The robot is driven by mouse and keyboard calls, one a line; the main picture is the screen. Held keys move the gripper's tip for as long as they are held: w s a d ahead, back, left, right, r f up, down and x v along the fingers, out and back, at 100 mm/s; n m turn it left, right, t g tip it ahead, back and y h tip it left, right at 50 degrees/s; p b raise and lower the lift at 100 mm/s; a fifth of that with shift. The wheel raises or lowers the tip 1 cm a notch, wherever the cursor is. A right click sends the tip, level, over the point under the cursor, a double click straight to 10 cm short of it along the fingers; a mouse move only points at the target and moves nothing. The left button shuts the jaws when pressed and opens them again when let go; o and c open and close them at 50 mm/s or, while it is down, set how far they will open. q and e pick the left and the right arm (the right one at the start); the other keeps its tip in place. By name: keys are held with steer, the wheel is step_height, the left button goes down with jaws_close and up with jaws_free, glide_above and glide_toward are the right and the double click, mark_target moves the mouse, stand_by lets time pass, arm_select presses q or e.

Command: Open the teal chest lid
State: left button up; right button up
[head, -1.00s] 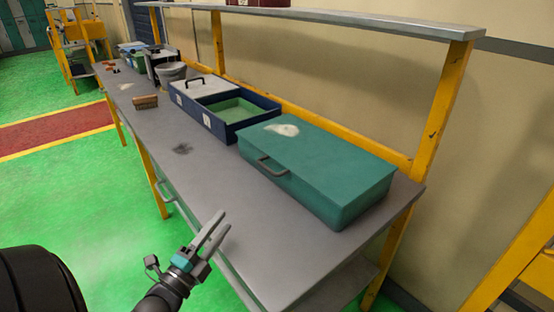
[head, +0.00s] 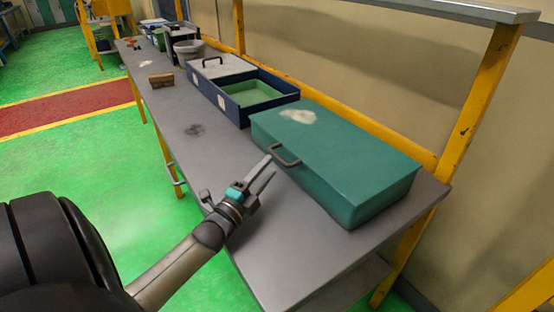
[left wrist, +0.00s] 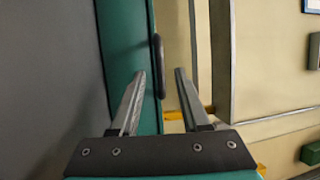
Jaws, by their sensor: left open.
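The teal chest (head: 335,160) sits on the right part of the grey workbench with its lid down. A dark handle (head: 286,160) is on the front of the lid, near its left end. My left gripper (head: 269,170) is open and empty, just in front of and a little left of the handle. No contact with the handle shows. My right gripper is not in view.
The grey workbench (head: 220,160) has clear room in front of the chest. A blue box (head: 240,118) with a green inside stands left of the chest. A brown block (head: 162,80) and a grey bowl (head: 188,49) are farther back. A shelf (head: 420,5) on yellow posts runs above.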

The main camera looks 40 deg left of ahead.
mark_target(277, 156)
arm_select(q)
steer(key=shift+b+x, duration=0.4)
steer(key=shift+x, duration=2.15)
jaws_close()
